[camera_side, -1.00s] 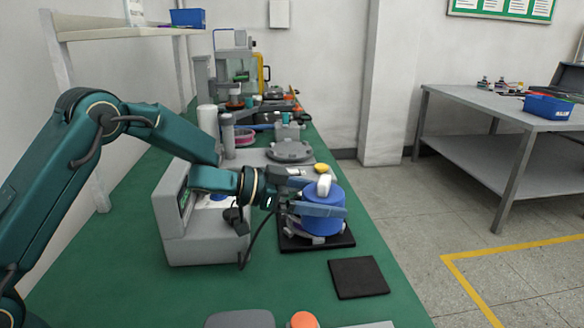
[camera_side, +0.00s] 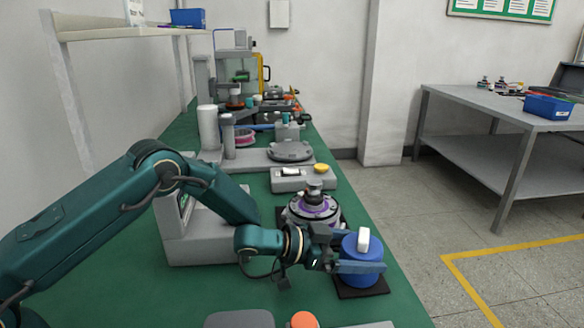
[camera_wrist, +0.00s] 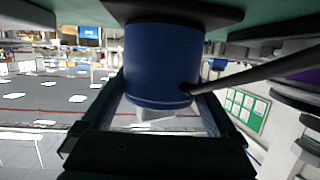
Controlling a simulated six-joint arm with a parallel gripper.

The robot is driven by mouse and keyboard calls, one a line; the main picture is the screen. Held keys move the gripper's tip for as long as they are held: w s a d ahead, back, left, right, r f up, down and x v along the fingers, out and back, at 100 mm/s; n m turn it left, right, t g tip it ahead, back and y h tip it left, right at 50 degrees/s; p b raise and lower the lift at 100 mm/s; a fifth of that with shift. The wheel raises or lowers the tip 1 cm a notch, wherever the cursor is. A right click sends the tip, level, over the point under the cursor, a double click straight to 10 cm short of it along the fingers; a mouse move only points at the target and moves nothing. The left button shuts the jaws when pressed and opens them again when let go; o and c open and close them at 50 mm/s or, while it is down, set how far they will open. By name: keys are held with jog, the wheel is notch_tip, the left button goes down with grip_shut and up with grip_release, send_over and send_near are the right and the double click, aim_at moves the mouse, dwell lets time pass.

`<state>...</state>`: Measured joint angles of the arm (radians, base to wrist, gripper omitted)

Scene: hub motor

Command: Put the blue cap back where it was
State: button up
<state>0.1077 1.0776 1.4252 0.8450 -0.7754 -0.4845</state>
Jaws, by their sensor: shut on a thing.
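The blue cap (camera_side: 360,273), with a white block on its top, is held upright between the fingers of my gripper (camera_side: 366,253). It is over the black square pad (camera_side: 348,293) at the bench's right edge. In the wrist view the blue cap (camera_wrist: 160,65) fills the space between the fingers, with the dark pad (camera_wrist: 215,17) close against its base. I cannot tell whether it touches the pad. The hub motor (camera_side: 313,209) stands uncovered behind the gripper, showing a purple ring and a dark shaft on top. My wrist partly hides its left front.
A grey instrument box (camera_side: 188,238) stands left of the motor. Behind it are a small grey box with a yellow button (camera_side: 321,167) and a round grey plate (camera_side: 289,151). An orange knob (camera_side: 304,320) is at the front edge. Green bench (camera_side: 120,270) is free at the left front.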

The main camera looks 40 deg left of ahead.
jog(key=shift+f, duration=0.1)
jog(key=o, duration=1.3)
